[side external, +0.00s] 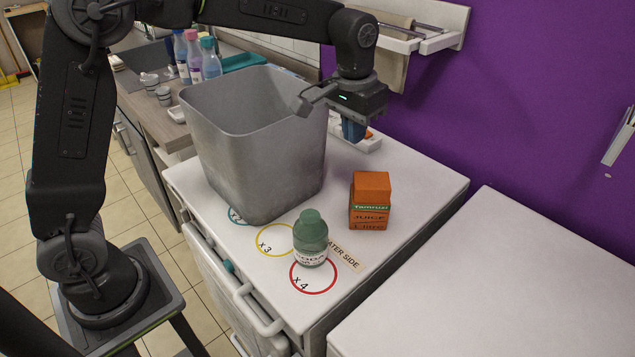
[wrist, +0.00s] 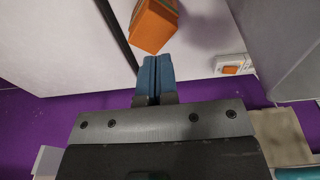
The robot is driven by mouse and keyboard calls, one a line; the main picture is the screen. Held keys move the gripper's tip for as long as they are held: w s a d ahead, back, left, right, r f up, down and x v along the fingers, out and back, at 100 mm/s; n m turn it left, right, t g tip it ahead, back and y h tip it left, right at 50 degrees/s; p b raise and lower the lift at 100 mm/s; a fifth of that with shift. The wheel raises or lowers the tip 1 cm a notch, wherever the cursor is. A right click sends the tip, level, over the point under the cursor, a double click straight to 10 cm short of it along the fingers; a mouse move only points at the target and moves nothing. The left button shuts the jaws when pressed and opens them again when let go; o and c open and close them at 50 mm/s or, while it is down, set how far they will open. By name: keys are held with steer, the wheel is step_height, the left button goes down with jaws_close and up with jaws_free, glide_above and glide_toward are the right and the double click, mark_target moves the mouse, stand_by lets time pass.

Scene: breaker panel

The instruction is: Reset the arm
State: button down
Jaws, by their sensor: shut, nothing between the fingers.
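My gripper (side external: 352,130) hangs fingers-down above the far part of the white worktop, behind the juice box and beside the grey bin. In the wrist view its two blue fingers (wrist: 155,78) are pressed together with nothing between them. A switch block with an orange rocker shows in the wrist view (wrist: 232,68); in the side view it is mostly hidden behind my gripper, with a white base (side external: 368,145) visible.
A tall grey bin (side external: 255,150) stands left of my gripper. An orange juice box (side external: 370,203), also in the wrist view (wrist: 154,25), and a green soda bottle (side external: 311,240) stand in front. A purple wall (side external: 540,90) rises behind. The worktop's right part is clear.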

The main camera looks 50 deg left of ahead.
steer(key=s+a+r+t, duration=0.1)
steer(key=s+a+r, duration=0.15)
steer(key=s, duration=0.35)
steer(key=s+a+r+t, duration=0.1)
steer(key=s+a+r, duration=0.1)
steer(key=s+r, duration=0.3)
steer(key=s+a+f+t, duration=0.1)
steer(key=s+f, duration=0.1)
steer(key=s, duration=0.5)
steer(key=s+a+f+t, duration=0.1)
steer(key=s+f, duration=0.1)
steer(key=s, duration=0.5)
steer(key=shift+s+a+f+t, duration=0.2)
steer(key=shift+s+f+t, duration=0.05)
steer(key=shift+f+t, duration=0.1)
